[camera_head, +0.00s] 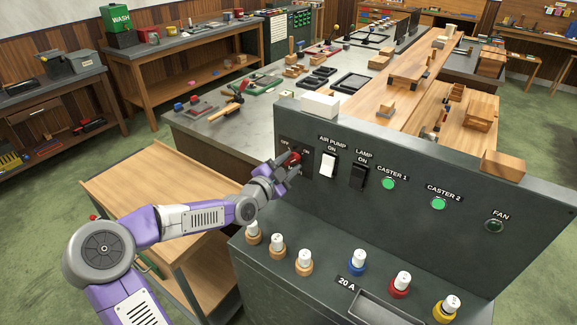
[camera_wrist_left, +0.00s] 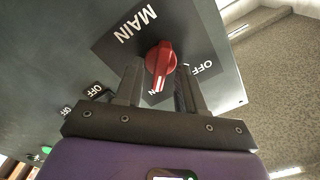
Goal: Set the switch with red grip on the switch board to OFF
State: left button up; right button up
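The red-grip rotary switch (camera_wrist_left: 160,60) sits on a dark plate (camera_wrist_left: 118,55) marked MAIN on the switch board (camera_head: 420,185). Its grip points down in the left wrist view, toward a partly hidden label that looks like ON; the OFF label is to its right. In the head view the red grip (camera_head: 295,157) shows partly behind my left gripper (camera_head: 289,167). In the left wrist view my left gripper (camera_wrist_left: 158,82) has its fingers apart on either side of the grip, with small gaps visible. My right gripper is not in view.
On the board, right of the red switch, are a white AIR PUMP rocker (camera_head: 328,165), a dark LAMP rocker (camera_head: 359,177) and lit green lamps CASTER 1 (camera_head: 388,183) and CASTER 2 (camera_head: 438,203). Several fuses stand on the ledge below. A wooden cart (camera_head: 150,175) is at left.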

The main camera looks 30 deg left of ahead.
pick_arm(q)
jog(key=shift+c, duration=0.3)
grip_shut()
jog(key=shift+n, duration=0.3)
jog(key=n+p, duration=0.3)
jog(key=shift+r, duration=0.2)
jog(key=n+p, duration=0.3)
jog(key=n, duration=0.3)
jog(key=shift+a, duration=0.15)
jog(key=n+p, duration=0.3)
jog(key=n, duration=0.1)
jog(key=shift+a+f, duration=0.1)
jog(key=shift+a+f+n+p, duration=0.1)
jog(key=shift+n+p, duration=0.75)
jog(key=shift+n, duration=1.35)
